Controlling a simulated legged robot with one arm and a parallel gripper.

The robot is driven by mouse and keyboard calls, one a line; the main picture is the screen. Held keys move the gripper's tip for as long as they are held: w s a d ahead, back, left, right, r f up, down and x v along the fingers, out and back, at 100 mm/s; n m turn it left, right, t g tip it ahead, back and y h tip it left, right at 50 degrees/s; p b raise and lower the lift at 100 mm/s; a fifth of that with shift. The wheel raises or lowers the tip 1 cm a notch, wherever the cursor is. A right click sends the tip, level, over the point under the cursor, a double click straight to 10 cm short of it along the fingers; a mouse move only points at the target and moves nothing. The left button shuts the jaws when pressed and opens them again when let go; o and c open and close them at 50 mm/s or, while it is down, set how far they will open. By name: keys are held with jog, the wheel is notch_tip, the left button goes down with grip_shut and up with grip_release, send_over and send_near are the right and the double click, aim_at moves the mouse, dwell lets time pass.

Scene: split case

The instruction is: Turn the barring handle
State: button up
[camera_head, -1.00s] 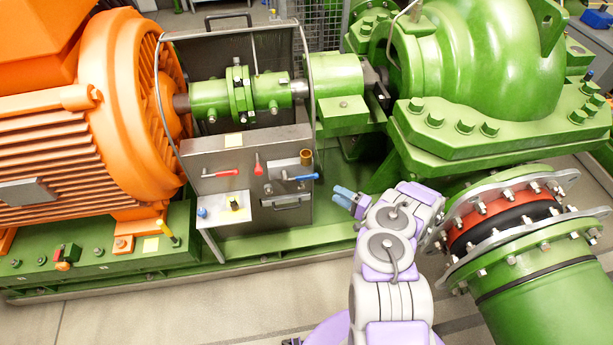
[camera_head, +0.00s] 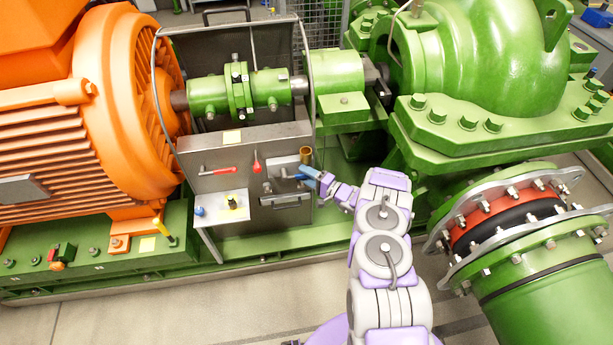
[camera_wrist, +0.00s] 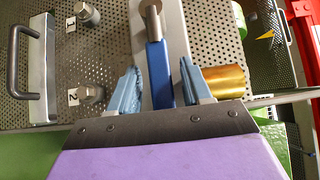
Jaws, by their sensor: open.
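A lever with a blue handle (camera_head: 286,174) sits on the front of the grey metal case, below the green shaft coupling (camera_head: 240,92). My gripper (camera_head: 312,177) is at this lever in the head view, with its light-blue fingers partly covering it. In the wrist view the blue handle (camera_wrist: 158,75) lies between the two fingers of my gripper (camera_wrist: 159,72), which are spread apart. A metal cylindrical end (camera_wrist: 151,18) shows at the handle's top. Contact between fingers and handle cannot be made out.
A brass cylinder (camera_wrist: 223,80) stands close beside the right finger. Red levers (camera_head: 220,171) are left of the blue one. A grey pull handle (camera_wrist: 20,70) and bolts marked 1 and 2 (camera_wrist: 88,95) are to the left. The large flanged pipe (camera_head: 500,215) is right of my arm.

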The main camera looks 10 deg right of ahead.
jog(key=shift+c, duration=0.5)
grip_shut()
